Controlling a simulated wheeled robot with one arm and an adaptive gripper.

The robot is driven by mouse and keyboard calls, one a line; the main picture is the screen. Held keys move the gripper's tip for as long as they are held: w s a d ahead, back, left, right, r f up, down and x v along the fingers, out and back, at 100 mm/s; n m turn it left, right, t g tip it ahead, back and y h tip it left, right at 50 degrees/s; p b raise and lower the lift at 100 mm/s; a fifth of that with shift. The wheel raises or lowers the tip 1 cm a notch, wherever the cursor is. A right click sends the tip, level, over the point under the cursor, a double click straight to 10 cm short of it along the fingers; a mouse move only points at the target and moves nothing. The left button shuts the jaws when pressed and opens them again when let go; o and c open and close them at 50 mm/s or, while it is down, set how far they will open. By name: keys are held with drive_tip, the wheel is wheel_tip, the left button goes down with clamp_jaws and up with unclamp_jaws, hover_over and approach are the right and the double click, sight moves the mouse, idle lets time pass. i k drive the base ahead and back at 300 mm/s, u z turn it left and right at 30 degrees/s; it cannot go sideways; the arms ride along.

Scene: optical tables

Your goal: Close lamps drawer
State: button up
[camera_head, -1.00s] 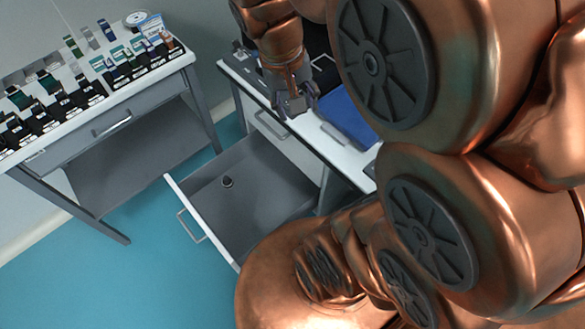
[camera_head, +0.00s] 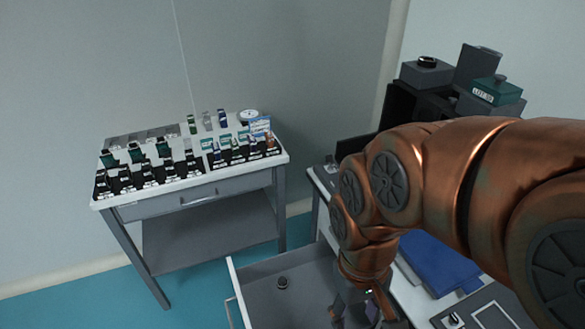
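The lamps drawer, as I take it, is the open grey drawer (camera_head: 262,284) with a white front edge, pulled out from the white-topped table (camera_head: 412,292) at the lower right. A small dark round item (camera_head: 283,283) lies inside it. The drawer's handle (camera_head: 230,312) shows at the bottom edge, partly cut off. My gripper (camera_head: 352,312) is over the right part of the drawer, below my copper arm. Its dark fingers appear spread apart, with nothing seen between them. The drawer's near part is out of frame.
Another table (camera_head: 215,194) with a shut drawer (camera_head: 195,200) stands at the left, holding several dark holders and small bottles. A blue mat (camera_head: 440,262) lies on the right table, with dark boxes (camera_head: 427,72) behind. Teal floor (camera_head: 85,303) is clear at the lower left.

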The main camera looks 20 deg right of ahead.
sight(308, 269)
drive_tip(key=k, duration=1.25)
drive_tip(key=u, duration=0.85)
drive_tip(key=i, duration=1.45)
drive_tip(key=u, duration=1.05)
